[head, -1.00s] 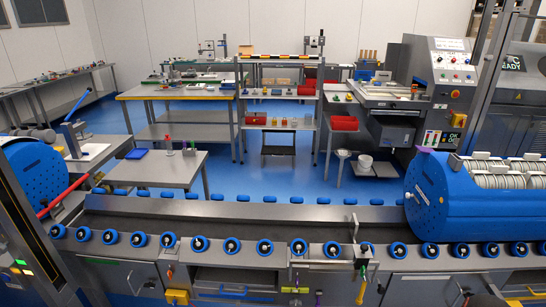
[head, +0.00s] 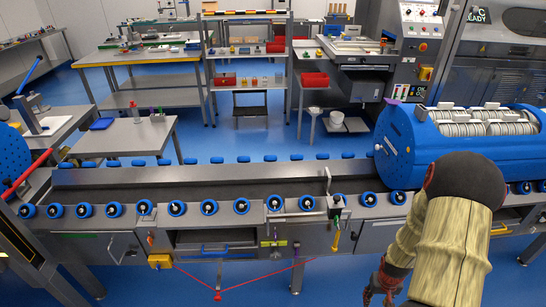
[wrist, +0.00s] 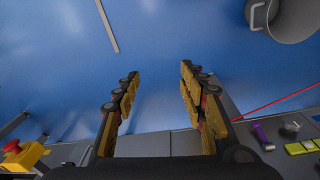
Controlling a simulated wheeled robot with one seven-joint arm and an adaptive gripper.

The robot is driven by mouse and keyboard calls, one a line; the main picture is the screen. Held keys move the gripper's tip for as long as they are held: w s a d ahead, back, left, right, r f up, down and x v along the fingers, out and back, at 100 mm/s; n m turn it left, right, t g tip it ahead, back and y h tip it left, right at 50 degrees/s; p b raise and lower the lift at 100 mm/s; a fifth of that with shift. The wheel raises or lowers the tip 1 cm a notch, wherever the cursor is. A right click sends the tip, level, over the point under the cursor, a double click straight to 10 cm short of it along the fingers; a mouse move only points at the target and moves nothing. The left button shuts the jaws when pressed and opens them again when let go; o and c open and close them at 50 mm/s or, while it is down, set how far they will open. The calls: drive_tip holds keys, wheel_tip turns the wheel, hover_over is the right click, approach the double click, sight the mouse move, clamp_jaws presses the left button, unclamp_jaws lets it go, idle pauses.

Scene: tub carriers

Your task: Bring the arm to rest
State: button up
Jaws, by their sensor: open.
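My arm (head: 450,240), with a pale ribbed sleeve and a dark rounded joint, shows at the right of the head view, in front of the conveyor (head: 230,180) and the blue drum. It bends downward, and a dark reddish part hangs at its lower left, cut by the picture edge. My gripper (wrist: 160,72) shows in the wrist view with its two yellow-and-black fingers spread apart. Nothing is between them; blue floor (wrist: 150,40) lies beyond. The fingers touch nothing that I can see.
A red button on a yellow box (wrist: 18,153) is at lower left in the wrist view. A grey rounded vessel (wrist: 285,15) is at upper right. A red cord (head: 255,284) hangs below the conveyor front. The blue drum (head: 410,150) stands behind my arm.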

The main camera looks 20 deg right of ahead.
drive_tip(key=a+r+n+t, duration=0.1)
drive_tip(key=a+r, duration=0.9)
drive_tip(key=r, duration=0.4)
drive_tip(key=s+a+r+n+t, duration=0.1)
drive_tip(key=a+r+n+t, duration=0.1)
drive_tip(key=a+r, duration=0.8)
drive_tip(key=s+a+r+n+t+y, duration=0.1)
drive_tip(key=a+r+n+t, duration=0.1)
drive_tip(key=a+r, duration=0.8)
wheel_tip(320, 180, up, 10)
drive_tip(key=shift+s+f, duration=0.2)
drive_tip(key=shift+s, duration=0.05)
drive_tip(key=shift+c, duration=0.6)
